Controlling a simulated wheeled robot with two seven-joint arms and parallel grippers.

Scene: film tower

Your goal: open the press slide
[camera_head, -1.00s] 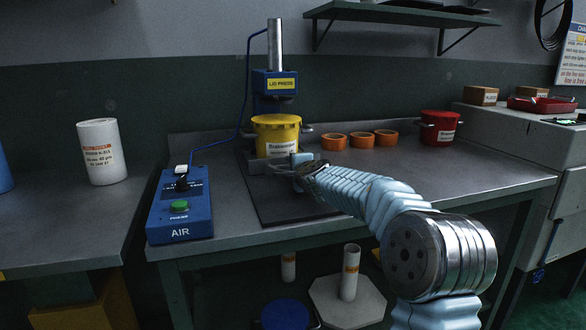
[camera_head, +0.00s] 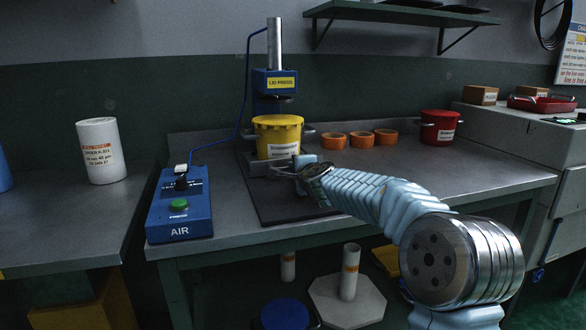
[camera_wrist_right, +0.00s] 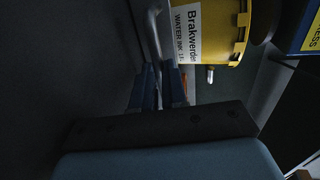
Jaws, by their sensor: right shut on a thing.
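The lid press (camera_head: 275,83) stands at the back of the table, its blue head above a yellow bucket (camera_head: 278,128). The bucket sits upright on the grey press slide (camera_head: 258,168), which is low at the press foot. My right gripper (camera_head: 283,168) is at the slide's front, just below the bucket. In the right wrist view the fingers (camera_wrist_right: 158,85) are close together beside the bucket (camera_wrist_right: 222,50). My left gripper is not in view.
A blue air control box (camera_head: 180,208) with a green button stands left of the dark mat (camera_head: 290,208). Orange rings (camera_head: 360,139) and a red bucket (camera_head: 439,128) stand at the right. The mat's front is clear. A white cylinder (camera_head: 100,150) stands on the left table.

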